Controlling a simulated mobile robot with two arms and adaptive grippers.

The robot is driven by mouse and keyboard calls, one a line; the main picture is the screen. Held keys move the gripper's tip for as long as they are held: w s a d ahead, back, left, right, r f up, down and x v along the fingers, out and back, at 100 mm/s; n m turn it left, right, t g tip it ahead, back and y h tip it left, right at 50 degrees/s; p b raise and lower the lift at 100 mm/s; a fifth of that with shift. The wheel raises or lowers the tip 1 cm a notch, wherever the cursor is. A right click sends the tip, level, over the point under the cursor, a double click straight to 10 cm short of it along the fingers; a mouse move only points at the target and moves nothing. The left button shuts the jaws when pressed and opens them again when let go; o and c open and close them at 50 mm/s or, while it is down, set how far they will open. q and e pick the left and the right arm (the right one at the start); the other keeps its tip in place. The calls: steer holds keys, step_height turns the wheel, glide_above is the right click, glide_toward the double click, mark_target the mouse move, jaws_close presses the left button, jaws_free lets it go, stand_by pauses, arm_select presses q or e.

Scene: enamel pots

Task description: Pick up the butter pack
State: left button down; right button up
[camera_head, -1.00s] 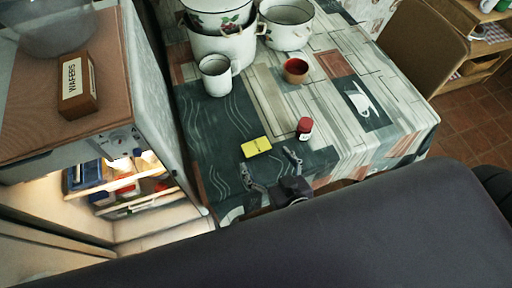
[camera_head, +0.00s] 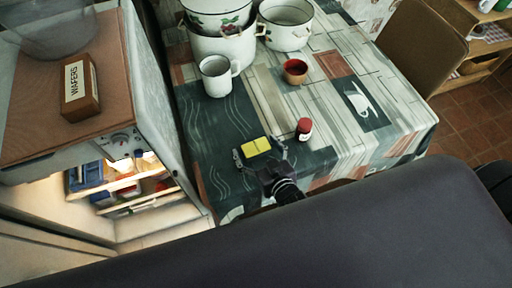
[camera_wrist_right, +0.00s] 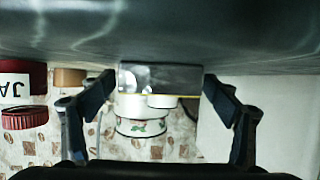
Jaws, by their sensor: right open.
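The butter pack (camera_head: 256,146) is a small yellow block lying on the table near its front edge in the head view. In the right wrist view the butter pack (camera_wrist_right: 160,78) shows as a dark grey-looking block with a thin yellow edge, between the fingertips. My right gripper (camera_head: 260,153) is open, with one finger on either side of the pack; it also shows open in the right wrist view (camera_wrist_right: 158,90). Gaps at the sides of the pack are small, and I cannot tell whether a finger touches it. My left gripper is not in view.
A red-lidded jar (camera_head: 304,129) stands close to the right of the gripper. An open fridge (camera_head: 150,225) is at the left, with a wafers box (camera_head: 80,88) on top.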

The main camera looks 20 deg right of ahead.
steer(key=c, duration=1.4)
steer(key=shift+r, duration=0.1)
